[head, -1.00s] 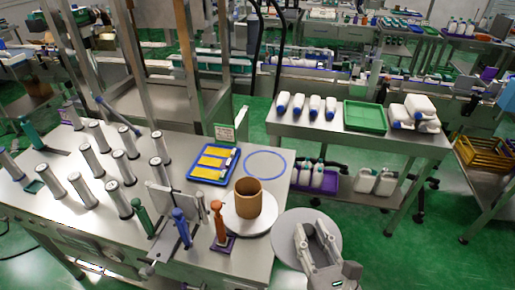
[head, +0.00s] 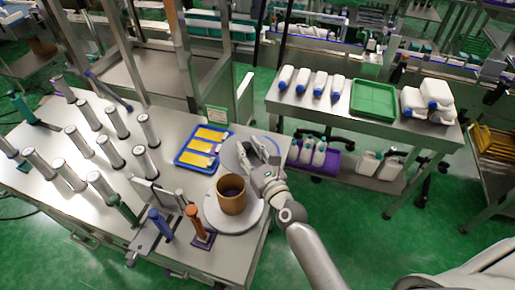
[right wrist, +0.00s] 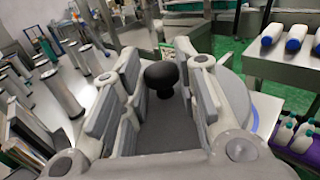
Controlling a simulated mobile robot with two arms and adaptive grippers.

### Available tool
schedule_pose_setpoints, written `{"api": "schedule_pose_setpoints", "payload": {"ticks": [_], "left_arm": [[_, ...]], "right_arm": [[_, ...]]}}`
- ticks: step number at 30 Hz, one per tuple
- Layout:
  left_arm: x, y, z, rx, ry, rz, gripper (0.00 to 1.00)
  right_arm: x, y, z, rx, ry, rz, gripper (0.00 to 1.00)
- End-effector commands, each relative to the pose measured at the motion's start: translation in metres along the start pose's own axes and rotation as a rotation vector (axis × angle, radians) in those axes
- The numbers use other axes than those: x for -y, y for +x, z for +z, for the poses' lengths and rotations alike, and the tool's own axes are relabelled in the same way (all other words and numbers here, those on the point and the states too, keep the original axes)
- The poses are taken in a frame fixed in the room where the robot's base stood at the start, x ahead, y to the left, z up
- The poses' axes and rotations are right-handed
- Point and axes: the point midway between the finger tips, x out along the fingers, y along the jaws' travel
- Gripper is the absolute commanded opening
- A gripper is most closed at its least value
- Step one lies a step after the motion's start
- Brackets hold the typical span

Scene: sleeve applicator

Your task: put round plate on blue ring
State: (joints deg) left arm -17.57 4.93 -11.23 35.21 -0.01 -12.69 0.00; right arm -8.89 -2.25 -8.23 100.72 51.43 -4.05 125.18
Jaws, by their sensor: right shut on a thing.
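The round plate (head: 232,155) is a grey disc at the table's right side, beside the blue tray. My right gripper (head: 258,152) is over it and shut on its black knob (right wrist: 161,77), which shows between the fingers in the right wrist view. The blue ring, a thin outline on the tabletop, is mostly hidden by the plate and gripper in the head view. A short arc of the blue ring (right wrist: 254,120) shows past the plate's edge in the right wrist view. I cannot tell whether the plate touches the table. My left gripper is not in view.
A brown cup (head: 232,194) stands on a white disc (head: 250,217) just in front of the plate. A blue tray (head: 183,160) with yellow pieces lies to the left. Several metal cylinders and colored-handled tools fill the left of the table. A side table (head: 300,112) stands behind right.

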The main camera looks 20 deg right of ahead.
Motion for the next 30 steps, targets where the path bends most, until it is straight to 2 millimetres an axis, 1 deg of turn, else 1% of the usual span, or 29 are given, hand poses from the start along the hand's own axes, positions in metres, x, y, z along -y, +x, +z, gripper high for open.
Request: {"api": "schedule_pose_setpoints", "payload": {"ticks": [1, 3, 11, 15, 21, 24, 30], "left_arm": [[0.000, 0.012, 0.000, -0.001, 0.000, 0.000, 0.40], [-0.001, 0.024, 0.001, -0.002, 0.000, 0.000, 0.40], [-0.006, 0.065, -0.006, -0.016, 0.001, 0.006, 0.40], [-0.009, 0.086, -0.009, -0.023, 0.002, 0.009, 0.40], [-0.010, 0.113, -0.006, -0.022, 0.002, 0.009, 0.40], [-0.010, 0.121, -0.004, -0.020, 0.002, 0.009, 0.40], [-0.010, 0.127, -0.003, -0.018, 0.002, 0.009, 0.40]], "right_arm": [[0.008, 0.009, -0.009, 0.005, -0.005, -0.003, 0.00], [0.018, 0.021, -0.018, 0.005, -0.006, -0.003, 0.00], [0.053, 0.063, -0.042, 0.006, -0.003, -0.003, 0.00], [0.061, 0.073, -0.060, 0.003, -0.003, -0.002, 0.00], [0.073, 0.087, -0.079, 0.004, -0.002, -0.003, 0.00], [0.076, 0.091, -0.084, 0.004, -0.002, -0.003, 0.00], [0.079, 0.095, -0.088, 0.003, -0.001, -0.002, 0.00]]}}
